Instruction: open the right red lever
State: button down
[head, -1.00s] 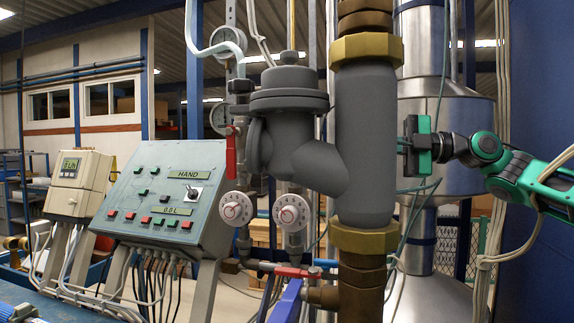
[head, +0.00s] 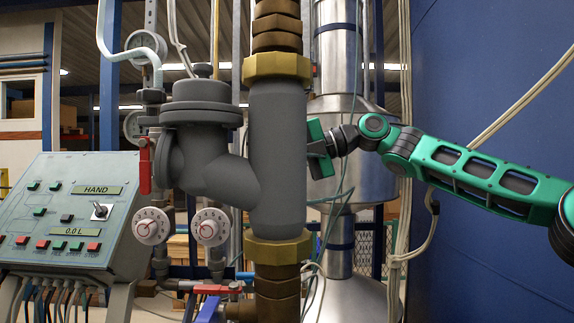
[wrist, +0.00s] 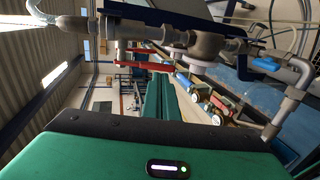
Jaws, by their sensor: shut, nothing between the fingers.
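Two red levers show in the head view. The left red lever (head: 145,166) hangs upright beside the grey valve body. The right red lever (head: 217,289) lies level on the low pipe, left of the brass fitting. My gripper (head: 318,150) is at the right side of the thick grey pipe, well above and to the right of the right lever, touching neither lever. Its fingertips are partly hidden by the pipe. It is shut and empty. In the wrist view a red lever (wrist: 146,67) lies beyond my green gripper body; I cannot tell which lever.
The grey vertical pipe (head: 278,160) with brass nuts stands between my gripper and the levers. Two white dials (head: 209,227) sit above the right lever. A control panel (head: 75,215) stands at left. Thin cables hang near my arm. A blue wall is at right.

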jog(key=x, duration=0.5)
jog(key=shift+a+f, duration=0.15)
jog(key=shift+a, duration=0.2)
